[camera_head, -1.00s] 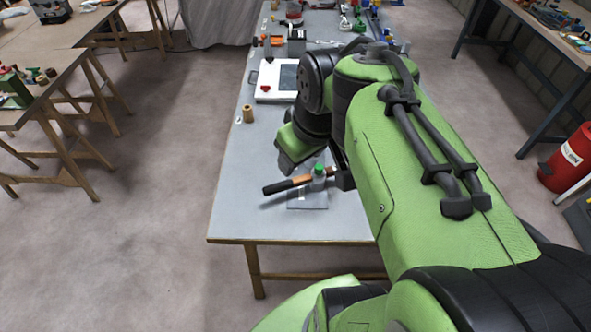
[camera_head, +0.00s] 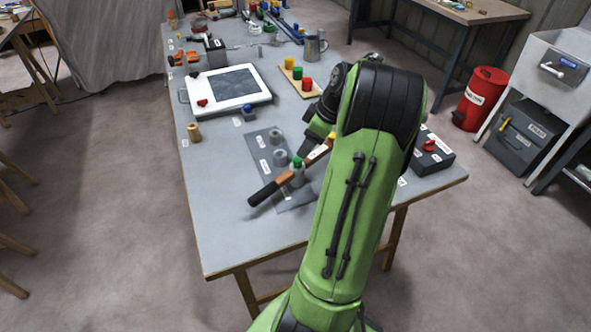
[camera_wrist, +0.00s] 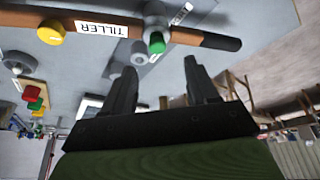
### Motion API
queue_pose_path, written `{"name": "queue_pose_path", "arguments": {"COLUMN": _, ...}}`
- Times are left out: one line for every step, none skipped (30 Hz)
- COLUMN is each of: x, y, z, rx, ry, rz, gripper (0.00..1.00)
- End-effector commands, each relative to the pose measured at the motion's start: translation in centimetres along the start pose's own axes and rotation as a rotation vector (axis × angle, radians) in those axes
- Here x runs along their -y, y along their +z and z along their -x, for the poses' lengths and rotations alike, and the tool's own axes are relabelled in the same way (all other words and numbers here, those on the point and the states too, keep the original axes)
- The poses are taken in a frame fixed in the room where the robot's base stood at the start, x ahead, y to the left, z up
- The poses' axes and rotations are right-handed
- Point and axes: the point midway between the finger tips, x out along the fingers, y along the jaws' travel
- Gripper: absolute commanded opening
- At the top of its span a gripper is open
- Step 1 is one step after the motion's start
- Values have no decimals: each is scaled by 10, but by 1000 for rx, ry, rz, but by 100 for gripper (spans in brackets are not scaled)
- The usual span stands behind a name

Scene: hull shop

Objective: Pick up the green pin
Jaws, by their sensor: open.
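A small green piece (camera_head: 297,161) sits at a grey post beside the tiller (camera_head: 268,190), a brown bar with a black grip. In the wrist view the same green piece (camera_wrist: 157,43) shows just beyond my fingertips, by the tiller (camera_wrist: 190,37). A second green, cylindrical piece (camera_head: 297,73) stands between a yellow and a red one on a wooden board. I cannot tell from the looks alone which is the pin. My gripper (camera_wrist: 163,68) is open and empty, apart from both; in the head view my arm hides it.
The wooden board (camera_head: 287,66) holding the coloured pieces stands farther back. A white framed panel (camera_head: 230,88) lies at left, with a wooden spool (camera_head: 194,132) nearer. A black box with a red knob (camera_head: 432,150) is right of my arm. The front left tabletop is clear.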

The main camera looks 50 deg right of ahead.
Motion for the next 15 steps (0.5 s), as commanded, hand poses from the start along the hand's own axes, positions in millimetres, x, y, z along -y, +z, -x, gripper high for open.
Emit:
{"name": "queue_pose_path", "arguments": {"x": 1, "y": 0, "z": -12, "rx": 0, "ry": -3, "rz": 1, "gripper": 58}}
{"name": "queue_pose_path", "arguments": {"x": 0, "y": 0, "z": -16, "rx": 0, "ry": -2, "rz": 1, "gripper": 58}}
{"name": "queue_pose_path", "arguments": {"x": 0, "y": 0, "z": -20, "rx": -1, "ry": -1, "rz": 1, "gripper": 58}}
{"name": "queue_pose_path", "arguments": {"x": 0, "y": 0, "z": -22, "rx": -1, "ry": 0, "rz": 0, "gripper": 58}}
{"name": "queue_pose_path", "arguments": {"x": 0, "y": 0, "z": -24, "rx": 0, "ry": 0, "rz": 0, "gripper": 58}}
{"name": "queue_pose_path", "arguments": {"x": 0, "y": 0, "z": -27, "rx": 0, "ry": 0, "rz": -1, "gripper": 58}}
{"name": "queue_pose_path", "arguments": {"x": 0, "y": 0, "z": -30, "rx": 0, "ry": -1, "rz": 0, "gripper": 58}}
{"name": "queue_pose_path", "arguments": {"x": -1, "y": 0, "z": -34, "rx": -1, "ry": -1, "rz": 0, "gripper": 58}}
{"name": "queue_pose_path", "arguments": {"x": -2, "y": 0, "z": -41, "rx": 0, "ry": -1, "rz": 0, "gripper": 58}}
{"name": "queue_pose_path", "arguments": {"x": -2, "y": 1, "z": -47, "rx": 0, "ry": -1, "rz": 0, "gripper": 58}}
{"name": "queue_pose_path", "arguments": {"x": -3, "y": 1, "z": -54, "rx": -1, "ry": -3, "rz": 1, "gripper": 58}}
{"name": "queue_pose_path", "arguments": {"x": -3, "y": 1, "z": -62, "rx": 0, "ry": -3, "rz": 0, "gripper": 58}}
{"name": "queue_pose_path", "arguments": {"x": -3, "y": 1, "z": -68, "rx": -1, "ry": -2, "rz": 1, "gripper": 58}}
{"name": "queue_pose_path", "arguments": {"x": -3, "y": 1, "z": -72, "rx": 0, "ry": -3, "rz": 0, "gripper": 58}}
{"name": "queue_pose_path", "arguments": {"x": -3, "y": 1, "z": -75, "rx": 0, "ry": -1, "rz": -2, "gripper": 58}}
